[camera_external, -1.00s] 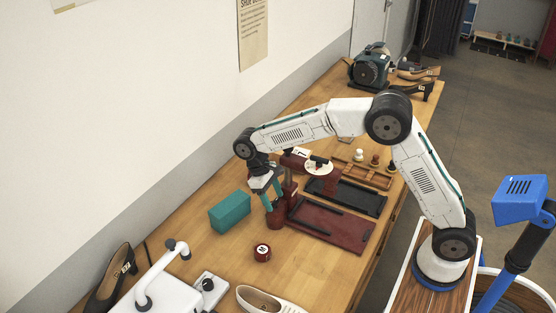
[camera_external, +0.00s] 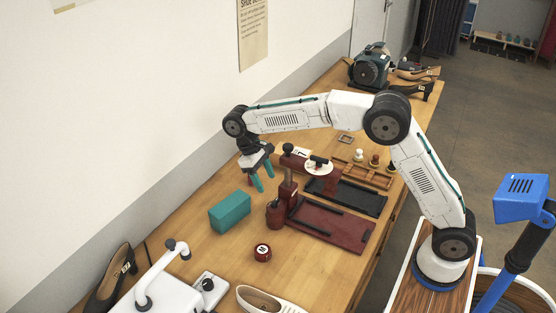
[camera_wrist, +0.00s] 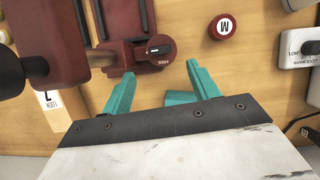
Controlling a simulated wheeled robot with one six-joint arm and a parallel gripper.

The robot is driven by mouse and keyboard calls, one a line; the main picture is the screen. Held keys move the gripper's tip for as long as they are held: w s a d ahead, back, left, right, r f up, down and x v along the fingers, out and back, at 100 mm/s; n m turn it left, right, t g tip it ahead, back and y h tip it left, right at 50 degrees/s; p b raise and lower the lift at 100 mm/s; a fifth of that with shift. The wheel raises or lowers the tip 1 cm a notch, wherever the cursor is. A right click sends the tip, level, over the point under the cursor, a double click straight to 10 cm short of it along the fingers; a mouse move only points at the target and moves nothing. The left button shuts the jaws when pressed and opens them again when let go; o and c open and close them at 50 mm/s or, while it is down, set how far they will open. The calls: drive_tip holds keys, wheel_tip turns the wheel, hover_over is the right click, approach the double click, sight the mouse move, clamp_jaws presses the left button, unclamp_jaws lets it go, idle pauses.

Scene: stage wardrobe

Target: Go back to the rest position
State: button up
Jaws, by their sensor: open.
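My gripper (camera_external: 263,178) hangs above the wooden workbench, its two teal fingers apart and nothing between them. It is up and behind the dark red press (camera_external: 290,192), close to it but apart as far as I can see. In the wrist view my gripper (camera_wrist: 157,90) shows its open fingers at the bottom middle, with the red press (camera_wrist: 70,40) at the upper left. A teal block (camera_external: 230,212) sits on the bench below and left of the gripper; in the wrist view it is partly hidden behind the gripper.
A round dark red tin (camera_external: 262,253) lies in front of the teal block. A dark red tray (camera_external: 335,226) and a black tray (camera_external: 360,197) lie to the right. A white appliance (camera_external: 165,290), a cream shoe (camera_external: 265,301) and a black shoe (camera_external: 112,280) occupy the near end.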

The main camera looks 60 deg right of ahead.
drive_tip(key=d+r+t+h, duration=0.1)
drive_tip(key=d+r, duration=0.1)
drive_tip(key=d, duration=0.7)
drive_tip(key=d+r+t+h, duration=0.1)
drive_tip(key=d+r, duration=0.1)
drive_tip(key=d, duration=0.8)
drive_tip(key=s+a+r+t+y, duration=0.15)
drive_tip(key=s+r, duration=0.25)
drive_tip(key=s, duration=0.6)
drive_tip(key=s+a+r+t+h, duration=0.1)
drive_tip(key=s+a+r, duration=0.2)
drive_tip(key=s, duration=0.7)
drive_tip(key=s+a+f+y, duration=0.1)
drive_tip(key=s+a+f, duration=0.1)
drive_tip(key=s, duration=0.8)
drive_tip(key=s+a+f+t+y, duration=0.1)
drive_tip(key=s+f, duration=0.4)
drive_tip(key=s, duration=0.6)
drive_tip(key=shift+s+a+m, duration=0.25)
drive_tip(key=shift+a+m, duration=0.15)
drive_tip(key=shift+a, duration=0.25)
drive_tip(key=shift+f+t, duration=0.1)
drive_tip(key=shift+t, duration=0.15)
